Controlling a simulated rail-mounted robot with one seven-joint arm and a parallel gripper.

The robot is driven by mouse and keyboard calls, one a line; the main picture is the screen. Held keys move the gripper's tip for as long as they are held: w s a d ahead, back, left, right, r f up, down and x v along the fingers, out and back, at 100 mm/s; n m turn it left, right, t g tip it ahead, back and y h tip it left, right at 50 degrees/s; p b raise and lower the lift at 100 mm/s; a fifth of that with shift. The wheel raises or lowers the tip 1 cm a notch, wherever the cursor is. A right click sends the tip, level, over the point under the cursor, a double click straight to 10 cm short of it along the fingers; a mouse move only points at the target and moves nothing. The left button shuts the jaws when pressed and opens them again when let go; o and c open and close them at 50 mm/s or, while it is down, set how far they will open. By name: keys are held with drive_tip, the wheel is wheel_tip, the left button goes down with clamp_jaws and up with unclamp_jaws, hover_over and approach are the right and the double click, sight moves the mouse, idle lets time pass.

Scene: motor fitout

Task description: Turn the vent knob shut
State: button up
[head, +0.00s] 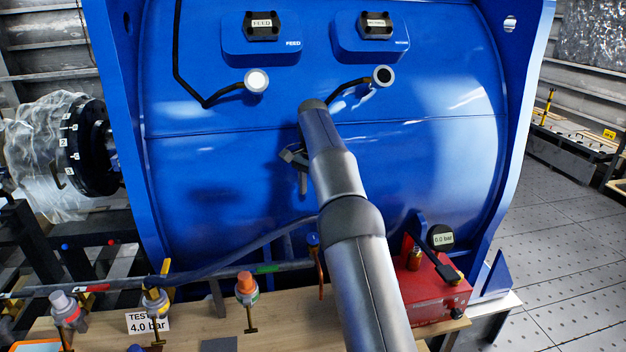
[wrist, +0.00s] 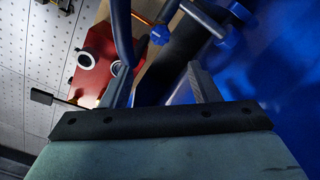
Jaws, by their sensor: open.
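My gripper (head: 298,168) is in front of the blue motor housing, in the middle of the head view, with its jaws apart. In the wrist view my gripper (wrist: 160,82) has two separate fingers with nothing held between them. No knob carries a readable vent label. A red pump box (head: 425,292) stands on the bench at right, with a small dark knob (head: 454,312) on its front. The red pump box also shows at left in the wrist view (wrist: 98,42). A small blue knob (head: 313,240) stands behind the bench; my gripper is above it, apart from the red box.
The blue housing (head: 230,180) fills the space behind my gripper. A dark hose (head: 210,272) runs along the bench. Capped valves, one orange (head: 245,283), stand at the front left near a 4.0 bar sign (head: 148,322). A gauge (head: 440,237) rises above the red box.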

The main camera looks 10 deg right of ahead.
drive_tip(key=shift+r+p, duration=0.45)
drive_tip(key=shift+r, duration=1)
